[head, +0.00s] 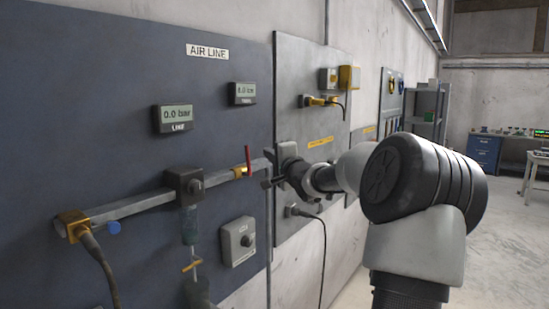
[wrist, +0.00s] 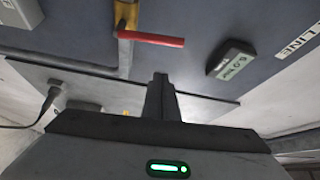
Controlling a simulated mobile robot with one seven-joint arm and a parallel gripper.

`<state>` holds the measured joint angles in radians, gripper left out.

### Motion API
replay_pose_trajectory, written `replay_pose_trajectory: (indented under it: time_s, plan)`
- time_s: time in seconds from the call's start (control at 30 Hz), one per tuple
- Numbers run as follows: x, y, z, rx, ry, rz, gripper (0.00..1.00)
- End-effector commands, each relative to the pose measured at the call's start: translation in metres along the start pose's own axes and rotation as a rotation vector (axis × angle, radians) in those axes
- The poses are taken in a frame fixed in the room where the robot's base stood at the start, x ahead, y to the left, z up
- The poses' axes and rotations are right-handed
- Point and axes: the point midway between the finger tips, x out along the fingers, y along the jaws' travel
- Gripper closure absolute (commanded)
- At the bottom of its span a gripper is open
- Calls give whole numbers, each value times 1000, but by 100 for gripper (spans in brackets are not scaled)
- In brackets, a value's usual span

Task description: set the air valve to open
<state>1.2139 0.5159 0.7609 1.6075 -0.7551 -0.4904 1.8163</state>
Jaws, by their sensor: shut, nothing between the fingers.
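The air valve is a brass body (head: 240,173) on the grey pipe (head: 145,204) along the blue AIR LINE panel. Its red lever (head: 248,158) points up, crosswise to the pipe. In the wrist view the red lever (wrist: 155,39) also lies across the pipe (wrist: 125,50). My gripper (head: 266,182) is just right of the valve, near the pipe's right end. In the wrist view its fingers (wrist: 160,78) are shut and empty, with the lever beyond the tips and a visible gap. My gripper hides part of the pipe's right end.
A LINE display (head: 175,119) reads 0.0 bar; a second display (head: 242,94) hangs to its right. A cable hangs from the left brass fitting (head: 72,225).

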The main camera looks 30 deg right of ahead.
Motion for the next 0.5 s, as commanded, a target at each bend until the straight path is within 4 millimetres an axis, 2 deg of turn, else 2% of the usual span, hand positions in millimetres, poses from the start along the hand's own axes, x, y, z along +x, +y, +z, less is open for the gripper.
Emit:
replay_pose_trajectory:
  time_s: [0.1,0.2,0.3,0.5]
  plan:
    - [23,-1,1,2,-2,-1,100]
    - [35,0,4,-1,-3,0,100]
    - [27,1,19,-3,-3,1,100]
    - [21,0,35,-3,-2,0,100]
